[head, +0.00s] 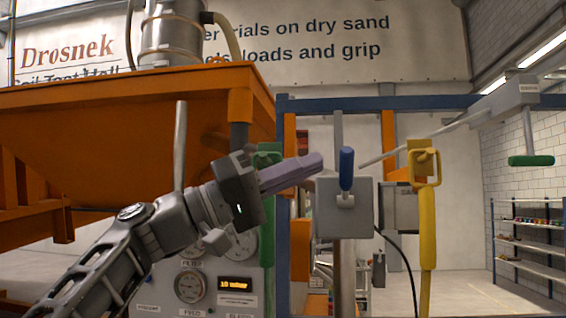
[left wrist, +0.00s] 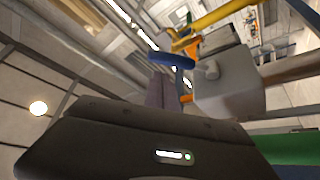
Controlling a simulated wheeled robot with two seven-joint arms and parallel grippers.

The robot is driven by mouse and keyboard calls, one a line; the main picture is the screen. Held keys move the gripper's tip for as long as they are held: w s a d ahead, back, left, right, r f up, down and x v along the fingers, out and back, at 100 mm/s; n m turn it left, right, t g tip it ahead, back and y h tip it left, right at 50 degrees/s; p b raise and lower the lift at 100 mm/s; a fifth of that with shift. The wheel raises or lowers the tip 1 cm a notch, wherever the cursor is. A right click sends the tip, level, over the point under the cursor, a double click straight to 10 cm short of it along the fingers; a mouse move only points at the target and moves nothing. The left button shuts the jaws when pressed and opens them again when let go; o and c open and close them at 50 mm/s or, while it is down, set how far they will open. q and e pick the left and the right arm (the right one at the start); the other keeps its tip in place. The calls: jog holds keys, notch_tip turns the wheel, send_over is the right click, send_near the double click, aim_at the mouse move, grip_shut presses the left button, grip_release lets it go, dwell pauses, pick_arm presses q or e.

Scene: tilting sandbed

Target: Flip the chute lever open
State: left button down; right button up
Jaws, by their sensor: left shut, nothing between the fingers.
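A lever with a blue grip (head: 346,168) stands upright on the front of a grey box (head: 345,210). No label names it as the chute lever. My left gripper (head: 318,161) is shut and empty, its purple-grey fingers pointing right at the blue grip. The tips end just left of the grip with a small gap in the picture; I cannot tell the depth between them. In the left wrist view the blue grip (left wrist: 171,60) crosses just beyond the fingers (left wrist: 160,90), with the grey box (left wrist: 228,85) to the right. My right gripper is out of view.
A yellow handle (head: 427,220) hangs right of the box. A green handle (head: 530,160) hangs from an overhead arm at far right. An orange hopper (head: 120,120) and a gauge panel (head: 225,290) are at left. A blue frame (head: 283,200) stands behind the gripper.

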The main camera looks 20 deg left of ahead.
aim_at(346, 178)
pick_arm(q)
jog(key=p+x, duration=0.1)
jog(key=x, duration=0.3)
jog(key=shift+w+p, duration=0.1)
jog(key=shift+p, duration=0.2)
jog(key=shift+f, duration=0.1)
